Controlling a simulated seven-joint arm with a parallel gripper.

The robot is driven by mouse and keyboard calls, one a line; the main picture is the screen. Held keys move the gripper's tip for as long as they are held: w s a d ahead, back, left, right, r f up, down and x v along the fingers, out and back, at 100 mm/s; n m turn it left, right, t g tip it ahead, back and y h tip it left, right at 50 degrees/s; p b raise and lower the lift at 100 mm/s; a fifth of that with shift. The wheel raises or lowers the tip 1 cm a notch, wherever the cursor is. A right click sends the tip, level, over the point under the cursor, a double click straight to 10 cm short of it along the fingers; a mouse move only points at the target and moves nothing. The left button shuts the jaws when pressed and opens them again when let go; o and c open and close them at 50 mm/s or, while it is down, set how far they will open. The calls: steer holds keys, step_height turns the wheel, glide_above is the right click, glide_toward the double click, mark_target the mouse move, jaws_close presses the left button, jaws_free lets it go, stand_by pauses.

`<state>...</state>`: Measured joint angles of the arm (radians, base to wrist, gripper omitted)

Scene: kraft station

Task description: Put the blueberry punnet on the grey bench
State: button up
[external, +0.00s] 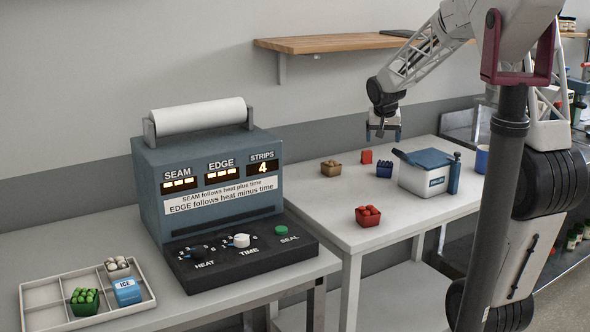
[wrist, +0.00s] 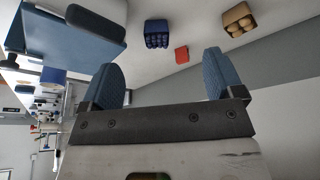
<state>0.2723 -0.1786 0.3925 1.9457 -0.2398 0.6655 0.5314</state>
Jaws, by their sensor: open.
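The blueberry punnet (external: 384,170) is a small dark blue box with round dark tops, standing on the pale right-hand table beside the white cooler. In the wrist view the punnet (wrist: 157,33) shows beyond the fingers, toward the top. My gripper (external: 383,132) hangs in the air above the back of that table, pointing down. In the wrist view my gripper (wrist: 163,62) has its two blue fingers wide apart with nothing between them. The light grey bench (external: 70,252) at the left bears the sealing machine and a divided tray.
A red block (external: 366,156), a brown punnet (external: 331,168) and a red punnet (external: 368,215) stand near the blueberry punnet. The white cooler (external: 425,180) has a blue lid. The sealing machine (external: 205,190) is tall. The tray (external: 35,300) holds several items. A wooden shelf (external: 335,43) is above.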

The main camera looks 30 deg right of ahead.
steer(key=s+a+r+n+y, duration=0.1)
steer(key=s+a+n, duration=0.1)
steer(key=s+a, duration=0.4)
steer(key=s+a+r+n, duration=0.1)
steer(key=s+a, duration=0.6)
steer(key=s, duration=0.9)
steer(key=s+a+r+n+y, duration=0.1)
steer(key=s+a+n, duration=0.3)
steer(key=s+a, duration=0.3)
steer(key=s, duration=0.4)
steer(key=shift+s+r+g+y, duration=0.2)
steer(key=shift+s+g+y, duration=0.1)
steer(key=shift+o, duration=0.4)
steer(key=shift+r, duration=0.15)
steer(key=w+v, duration=0.1)
steer(key=v, duration=0.4)
steer(key=w+d+r+m+h, duration=0.1)
steer(key=w+d+r+m, duration=0.1)
steer(key=w+d, duration=0.65)
steer(key=w+d+r+m+h, duration=0.1)
steer(key=w+d+r+m, duration=0.15)
steer(key=w, duration=1.15)
steer(key=m+h, duration=0.1)
steer(key=m, duration=0.3)
glide_above(385, 169)
step_height(385, 169, down, 23)
steer(key=shift+s, duration=0.2)
